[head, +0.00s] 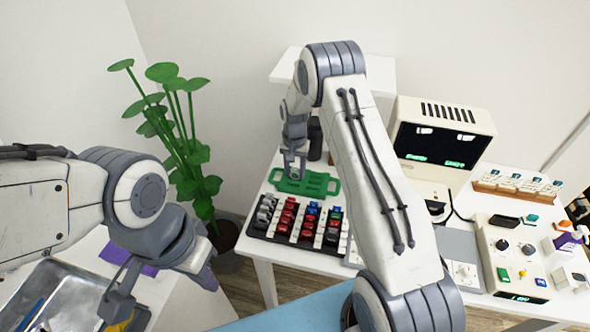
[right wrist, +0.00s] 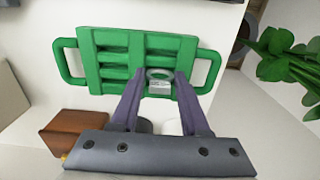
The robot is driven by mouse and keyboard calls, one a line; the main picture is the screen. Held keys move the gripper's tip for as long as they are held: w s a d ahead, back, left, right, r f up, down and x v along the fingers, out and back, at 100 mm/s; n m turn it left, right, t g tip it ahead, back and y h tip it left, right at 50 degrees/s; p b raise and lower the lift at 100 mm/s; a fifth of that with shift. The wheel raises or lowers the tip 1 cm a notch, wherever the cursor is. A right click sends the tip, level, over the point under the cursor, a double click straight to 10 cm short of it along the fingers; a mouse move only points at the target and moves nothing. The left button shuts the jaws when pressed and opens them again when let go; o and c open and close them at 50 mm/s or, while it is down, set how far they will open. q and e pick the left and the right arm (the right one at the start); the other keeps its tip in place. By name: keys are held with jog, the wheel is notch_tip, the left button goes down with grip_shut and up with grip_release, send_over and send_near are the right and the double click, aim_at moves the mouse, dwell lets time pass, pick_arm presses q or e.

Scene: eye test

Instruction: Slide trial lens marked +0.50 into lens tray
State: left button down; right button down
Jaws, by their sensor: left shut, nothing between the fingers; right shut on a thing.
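The green slotted tray (head: 318,183), with a handle at each end, stands at the back of the white table. It fills the upper part of the right wrist view (right wrist: 106,62). My right gripper (head: 294,173) is shut on a small trial lens (right wrist: 159,84), a grey ring with a pale tab, held between purple fingertips in front of the tray. The lens overlaps the tray's slotted face in that view; I cannot tell whether it is in a slot. Its marking is too small to read. My left gripper (head: 115,308) is shut and empty at lower left, over a metal tray.
A black rack (head: 257,232) of red, blue and grey pieces stands in front of the green tray. The metal tray (head: 62,272) lies lower left. A monitor (head: 446,113), a control box (head: 511,255) and a small wooden rack (head: 490,187) stand to the right. A plant (head: 197,182) stands left.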

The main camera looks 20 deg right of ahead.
jog(key=shift+f, duration=0.5)
jog(key=shift+c, duration=1.6)
grip_release()
jog(key=shift+r, duration=0.1)
notch_tip(320, 180, up, 9)
jog(key=shift+r+b, duration=0.1)
jog(key=shift+b, duration=1)
jog(key=shift+r, duration=0.6)
